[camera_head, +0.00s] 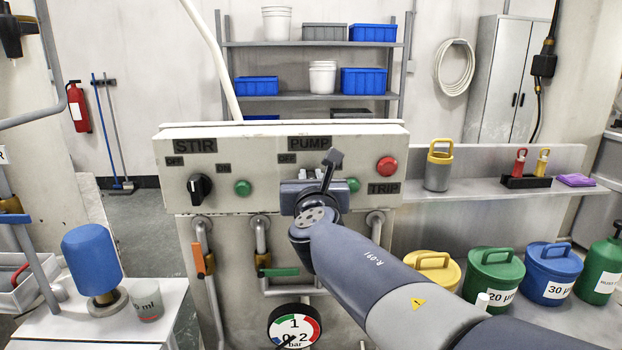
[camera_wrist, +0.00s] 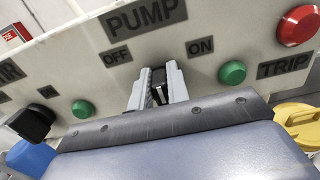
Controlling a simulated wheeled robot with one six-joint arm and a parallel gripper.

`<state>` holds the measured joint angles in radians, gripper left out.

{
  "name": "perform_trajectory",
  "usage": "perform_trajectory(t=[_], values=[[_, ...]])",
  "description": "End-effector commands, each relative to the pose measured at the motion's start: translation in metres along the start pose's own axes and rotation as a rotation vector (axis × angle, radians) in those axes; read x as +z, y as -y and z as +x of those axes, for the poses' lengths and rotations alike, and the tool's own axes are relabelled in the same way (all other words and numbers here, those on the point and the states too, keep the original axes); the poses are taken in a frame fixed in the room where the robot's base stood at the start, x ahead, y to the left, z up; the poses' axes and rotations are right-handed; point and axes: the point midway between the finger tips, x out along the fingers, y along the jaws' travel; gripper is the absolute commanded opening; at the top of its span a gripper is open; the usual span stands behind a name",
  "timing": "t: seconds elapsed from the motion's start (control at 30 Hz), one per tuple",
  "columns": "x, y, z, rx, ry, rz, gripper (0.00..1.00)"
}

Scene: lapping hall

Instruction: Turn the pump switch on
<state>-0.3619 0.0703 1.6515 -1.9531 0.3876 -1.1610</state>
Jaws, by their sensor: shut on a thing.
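The pump switch (camera_wrist: 158,84) is a small black knob with a pale line, under the PUMP label (camera_wrist: 143,14) on the cream control panel (camera_head: 250,140). My gripper (camera_wrist: 157,88) has its two grey fingers on either side of the knob and is shut on it. The knob sits between the OFF label (camera_wrist: 116,55) and the ON label (camera_wrist: 200,46). Its exact angle is hard to tell between the fingers. In the head view my gripper (camera_head: 311,174) hides the knob, and the pump's ON label cannot be seen there.
The black STIR knob (camera_head: 199,188) and a green button (camera_head: 243,187) are left of my gripper. Another green button (camera_head: 353,185) and the red TRIP button (camera_head: 387,166) are close on the right. Pipes with orange (camera_head: 198,260) and green (camera_head: 280,272) handles are below.

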Motion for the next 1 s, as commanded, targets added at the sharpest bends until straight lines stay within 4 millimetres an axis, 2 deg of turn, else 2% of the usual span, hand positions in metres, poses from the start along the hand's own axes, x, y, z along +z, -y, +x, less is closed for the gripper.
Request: perform_trajectory(t=[0.3, 0.53, 1.0], values=[[-0.001, 0.0, 0.0, 0.0, 0.0, 0.007, 0.0], [-0.002, 0.002, 0.0, 0.001, 0.001, 0.078, 0.0], [-0.006, 0.01, 0.0, 0.0, 0.002, 0.472, 0.0]])
